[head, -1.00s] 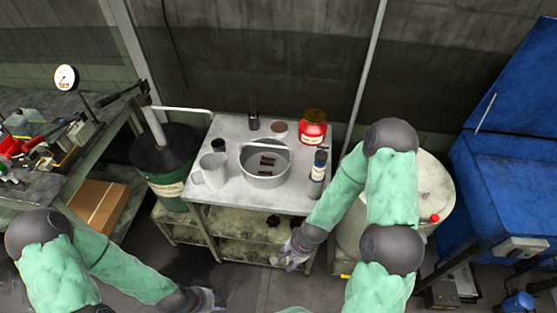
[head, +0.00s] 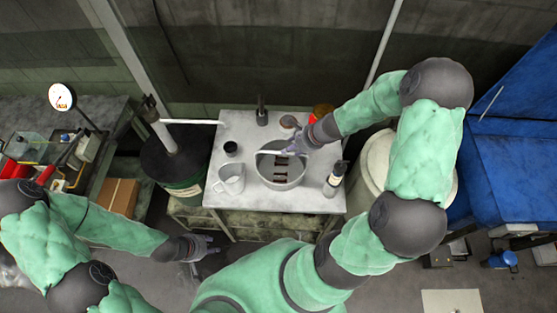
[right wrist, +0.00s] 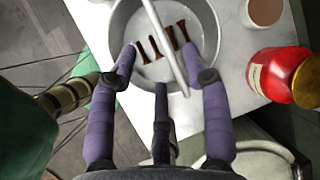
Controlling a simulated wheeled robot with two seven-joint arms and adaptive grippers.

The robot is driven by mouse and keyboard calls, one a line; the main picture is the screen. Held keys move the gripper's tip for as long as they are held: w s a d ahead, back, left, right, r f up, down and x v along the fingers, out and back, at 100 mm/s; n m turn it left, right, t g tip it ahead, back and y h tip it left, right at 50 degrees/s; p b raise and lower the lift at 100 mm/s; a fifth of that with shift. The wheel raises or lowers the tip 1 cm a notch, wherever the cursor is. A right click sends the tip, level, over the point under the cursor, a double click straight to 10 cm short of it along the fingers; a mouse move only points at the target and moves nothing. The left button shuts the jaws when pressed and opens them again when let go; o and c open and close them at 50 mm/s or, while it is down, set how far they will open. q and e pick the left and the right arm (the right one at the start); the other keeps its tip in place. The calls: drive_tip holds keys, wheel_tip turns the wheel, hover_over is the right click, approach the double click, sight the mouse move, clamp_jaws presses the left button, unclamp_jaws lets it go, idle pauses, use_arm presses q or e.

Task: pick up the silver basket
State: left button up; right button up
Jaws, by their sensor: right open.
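The silver basket (head: 281,179) stands on the white table. It is a round metal pan with several dark reddish bolts (head: 282,166) inside and a pale bar-like handle (head: 268,152) across its top. My right gripper (head: 300,145) is over its back right rim. In the right wrist view the basket (right wrist: 207,32) lies just ahead of the right gripper (right wrist: 167,72), whose fingers are spread open. The handle (right wrist: 164,45) runs between the fingertips and is not gripped. My left gripper (head: 206,245) hangs empty left of the table's front, its fingers apart.
A white mug (head: 231,181) and a black cup (head: 230,149) stand left of the basket. A red jar (right wrist: 277,75) is near the right fingers. A dark bottle (head: 262,112) stands behind.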

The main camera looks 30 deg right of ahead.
drive_tip(key=shift+b+x, duration=1.25)
drive_tip(key=shift+x, duration=3.25)
drive_tip(key=shift+s+d+f, duration=0.1)
drive_tip(key=shift+f+b, duration=0.3)
drive_tip(key=shift+b, duration=0.05)
